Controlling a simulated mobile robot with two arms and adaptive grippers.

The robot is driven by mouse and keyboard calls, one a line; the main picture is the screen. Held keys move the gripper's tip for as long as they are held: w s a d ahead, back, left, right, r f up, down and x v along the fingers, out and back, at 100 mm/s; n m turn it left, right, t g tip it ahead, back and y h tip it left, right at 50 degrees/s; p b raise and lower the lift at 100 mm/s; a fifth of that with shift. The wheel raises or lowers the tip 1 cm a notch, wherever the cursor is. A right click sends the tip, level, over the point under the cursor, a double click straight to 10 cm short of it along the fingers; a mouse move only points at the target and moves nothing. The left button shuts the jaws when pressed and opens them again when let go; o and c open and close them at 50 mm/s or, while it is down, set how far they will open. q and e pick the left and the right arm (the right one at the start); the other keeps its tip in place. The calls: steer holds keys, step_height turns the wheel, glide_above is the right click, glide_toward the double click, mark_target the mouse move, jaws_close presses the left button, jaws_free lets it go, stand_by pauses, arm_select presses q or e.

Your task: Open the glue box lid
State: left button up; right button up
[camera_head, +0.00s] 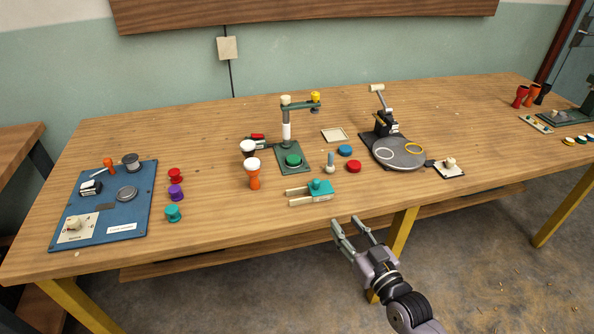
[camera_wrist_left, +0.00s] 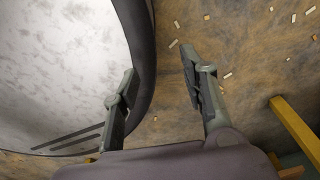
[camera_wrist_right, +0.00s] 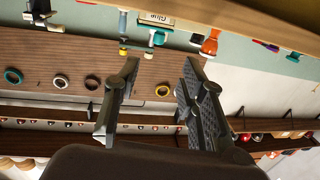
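A small teal and cream object (camera_head: 321,190) with a teal knob lies near the table's front edge in the head view; I take it for the glue box. In the right wrist view a white label reading "Glue" (camera_wrist_right: 156,18) shows at the top, beside a teal part. I cannot tell the lid's edge or state. My right gripper (camera_head: 346,221) is open and empty in front of the table edge, just short of this object; it also shows open in the right wrist view (camera_wrist_right: 163,64). My left gripper (camera_wrist_left: 159,62) is open and empty over the floor.
A white-topped orange drum (camera_head: 254,178) stands left of the glue box. A green-based stand (camera_head: 286,155) is behind it. A red disc (camera_head: 354,166) and a dark round-plated device (camera_head: 398,152) are to the right. A blue board (camera_head: 125,218) lies far left.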

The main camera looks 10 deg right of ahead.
glide_toward(318, 184)
steer(key=w, duration=0.3)
steer(key=w+a, duration=0.1)
steer(key=w, duration=0.3)
steer(key=w+a, duration=0.1)
steer(key=w, duration=0.3)
steer(key=shift+f, duration=0.1)
arm_select(q)
steer(key=shift+s+d+f, duration=0.15)
steer(key=shift+s+d, duration=0.25)
steer(key=shift+s, duration=0.05)
steer(key=shift+s, duration=0.1)
arm_select(e)
steer(key=shift+c, duration=0.2)
steer(key=shift+c, duration=0.7)
arm_select(q)
steer(key=shift+s, duration=0.1)
arm_select(e)
jaws_close()
